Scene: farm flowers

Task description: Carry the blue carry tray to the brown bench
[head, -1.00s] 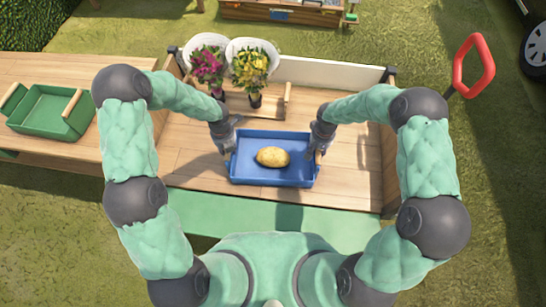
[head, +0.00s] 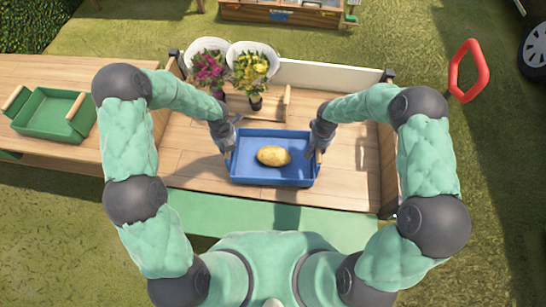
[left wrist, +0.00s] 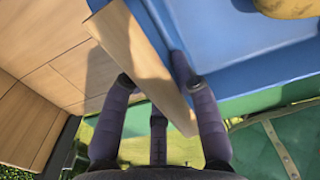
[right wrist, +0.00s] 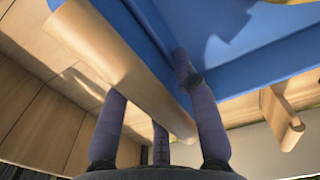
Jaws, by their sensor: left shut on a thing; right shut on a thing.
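The blue carry tray (head: 250,178) is in the middle of the head view, level, with a yellow potato-like item (head: 274,156) lying in it. It has a wooden handle at each end. My left gripper (head: 229,150) is shut on the left handle (left wrist: 140,62), which runs between its fingers in the left wrist view. My right gripper (head: 318,154) is shut on the right handle (right wrist: 125,65). The tray is over a brown planked wooden surface (head: 190,150); its height above it is hard to tell. I cannot tell which wooden piece is the brown bench.
A wooden table (head: 80,72) at the left bears a green tray (head: 45,128). Two white buckets with pink flowers (head: 209,68) and yellow flowers (head: 250,68) stand behind the blue tray. A wooden stand (head: 283,14) is farther back. A red handle (head: 469,72) rises at the right.

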